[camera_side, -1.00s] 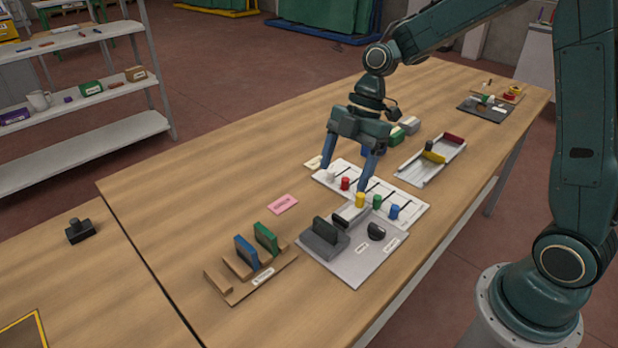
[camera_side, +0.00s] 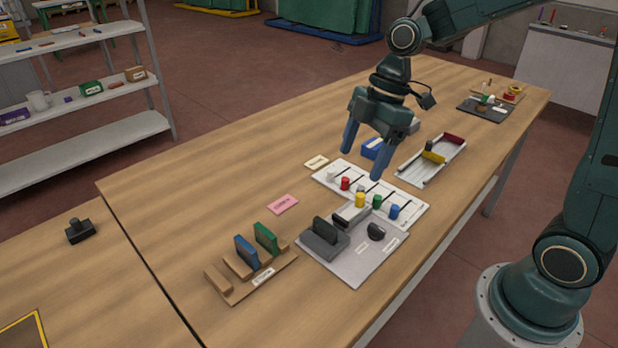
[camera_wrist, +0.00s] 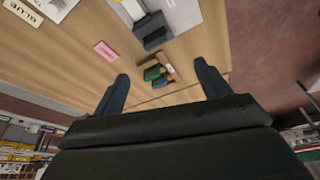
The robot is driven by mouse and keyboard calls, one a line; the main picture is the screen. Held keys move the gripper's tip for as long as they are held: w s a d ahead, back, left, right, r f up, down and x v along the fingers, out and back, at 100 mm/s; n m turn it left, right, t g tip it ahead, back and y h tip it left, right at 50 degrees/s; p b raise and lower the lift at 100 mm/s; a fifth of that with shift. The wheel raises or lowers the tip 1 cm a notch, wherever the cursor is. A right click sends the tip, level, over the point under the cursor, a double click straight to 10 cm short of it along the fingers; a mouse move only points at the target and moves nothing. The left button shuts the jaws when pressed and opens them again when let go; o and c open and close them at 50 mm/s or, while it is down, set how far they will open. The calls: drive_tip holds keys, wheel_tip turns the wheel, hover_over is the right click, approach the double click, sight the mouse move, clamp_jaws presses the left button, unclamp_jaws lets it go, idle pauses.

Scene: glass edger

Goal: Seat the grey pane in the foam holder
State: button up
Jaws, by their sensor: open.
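A dark grey pane (camera_side: 325,230) stands upright in a dark grey block, which looks like the foam holder (camera_side: 318,246), on a grey board. The pane's lower edge is hidden in the block, so I cannot tell how deep it sits. The holder also shows in the wrist view (camera_wrist: 149,27). My gripper (camera_side: 363,161) is open and empty, above the table behind the holder and clear of it. Both spread fingers show in the wrist view (camera_wrist: 161,73).
A wooden rack (camera_side: 236,289) holds a blue pane (camera_side: 246,251) and a green pane (camera_side: 266,238). A dark rounded piece (camera_side: 376,232) stands on the grey board (camera_side: 350,275). A white panel (camera_side: 411,218) with coloured knobs lies behind. A pink card (camera_side: 283,204) lies left.

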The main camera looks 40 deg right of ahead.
drive_tip(key=s+d+r+m+t+h, duration=0.1)
drive_tip(key=s+r+m+t, duration=0.1)
drive_tip(key=s+m, duration=0.5)
drive_tip(key=s+d+r+m+t+h, duration=0.2)
drive_tip(key=s+r+m, duration=0.3)
drive_tip(key=s+m, duration=0.2)
drive_tip(key=s, duration=0.2)
drive_tip(key=shift+s+d, duration=0.25)
drive_tip(key=shift+s, duration=0.15)
drive_tip(key=shift+r, duration=0.1)
drive_tip(key=shift+c, duration=0.5)
